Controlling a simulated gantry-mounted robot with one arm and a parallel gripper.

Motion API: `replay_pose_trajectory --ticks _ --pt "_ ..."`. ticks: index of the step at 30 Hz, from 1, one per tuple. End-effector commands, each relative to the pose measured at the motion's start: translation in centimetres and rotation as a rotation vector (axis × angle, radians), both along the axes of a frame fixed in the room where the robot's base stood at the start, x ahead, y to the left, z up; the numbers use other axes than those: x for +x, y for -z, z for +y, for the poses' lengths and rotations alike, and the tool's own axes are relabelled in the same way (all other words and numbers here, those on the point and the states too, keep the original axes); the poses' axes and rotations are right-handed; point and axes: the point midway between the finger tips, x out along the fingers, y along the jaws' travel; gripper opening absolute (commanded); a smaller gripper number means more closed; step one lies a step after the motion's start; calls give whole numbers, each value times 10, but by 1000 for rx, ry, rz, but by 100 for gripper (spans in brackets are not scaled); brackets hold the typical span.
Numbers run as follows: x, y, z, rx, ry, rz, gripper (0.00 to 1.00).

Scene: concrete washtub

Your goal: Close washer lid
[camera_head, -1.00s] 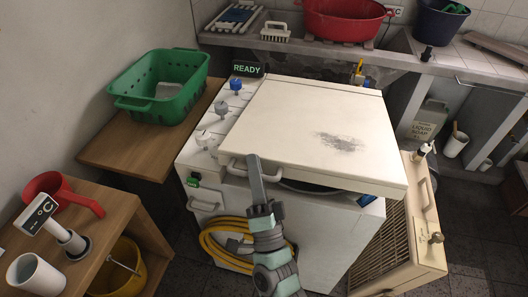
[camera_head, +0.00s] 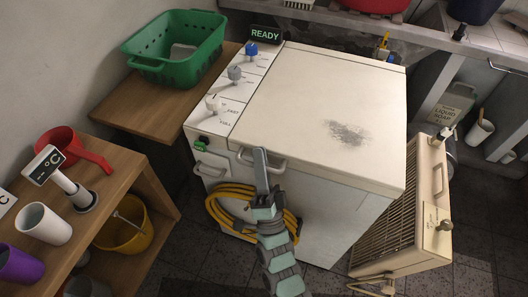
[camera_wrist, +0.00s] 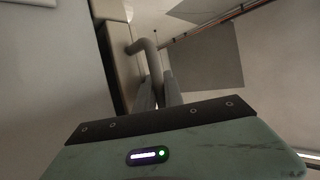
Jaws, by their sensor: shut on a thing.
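The washer (camera_head: 346,224) is a white top-loading machine in the middle of the head view. Its lid (camera_head: 310,95), cream with a dark scuffed patch, lies flat on the top, with no gap visible along its front edge. The lid's handle (camera_head: 262,160) is at the front left edge. My gripper (camera_head: 261,165) is at this handle, shut on it. In the wrist view the gripper fingers (camera_wrist: 160,90) meet at the grey bent handle bar (camera_wrist: 146,50). The fingers partly hide the handle in the head view.
A yellow hose (camera_head: 232,206) hangs on the washer front. A cream slatted panel (camera_head: 400,215) stands at the right. A green basket (camera_head: 175,48) sits on a wooden shelf at the left. A READY sign (camera_head: 265,34) stands behind the knobs.

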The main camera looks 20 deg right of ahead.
Motion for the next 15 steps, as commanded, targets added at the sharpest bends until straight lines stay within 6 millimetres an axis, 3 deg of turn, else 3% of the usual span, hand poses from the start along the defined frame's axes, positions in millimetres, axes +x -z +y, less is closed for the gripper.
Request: replay_pose_trajectory --ticks 11,12,15 --pt "1 3 2 0 -4 6 0" --pt "1 3 1 -1 -3 6 15" --pt "1 4 1 0 -3 7 20"
